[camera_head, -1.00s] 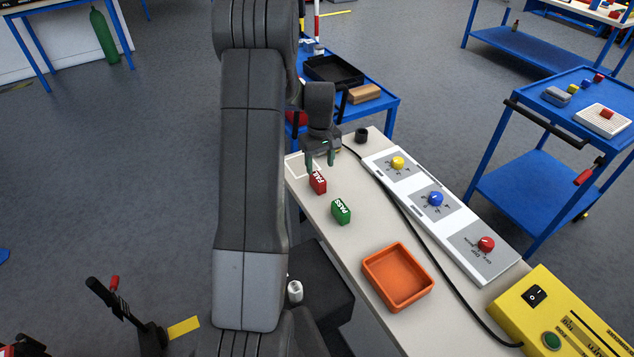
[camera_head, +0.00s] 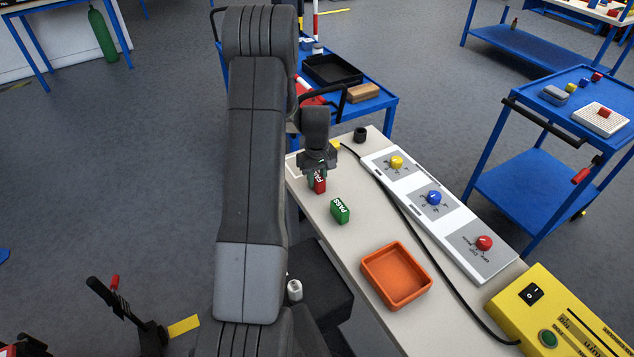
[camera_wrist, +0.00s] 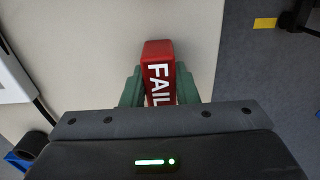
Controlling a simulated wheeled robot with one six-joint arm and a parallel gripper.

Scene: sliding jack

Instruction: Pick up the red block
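The red block (camera_head: 320,186), marked FAIL, stands on the light tabletop at its far left part. My gripper (camera_head: 319,176) is above it with its fingers down around it. In the wrist view the red block (camera_wrist: 158,70) sits between my two green fingers (camera_wrist: 159,88), which lie close against its two sides with no clear gap. My gripper looks shut on the block. The block's lower part is hidden in the wrist view, and I see no clear lift off the table.
A green PASS block (camera_head: 340,211) stands close by, nearer me. An orange tray (camera_head: 372,268) lies further along the table. A white panel with knobs (camera_head: 462,224), a black cable and a yellow box (camera_head: 520,318) line the right side. A small black cylinder (camera_head: 360,134) stands behind.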

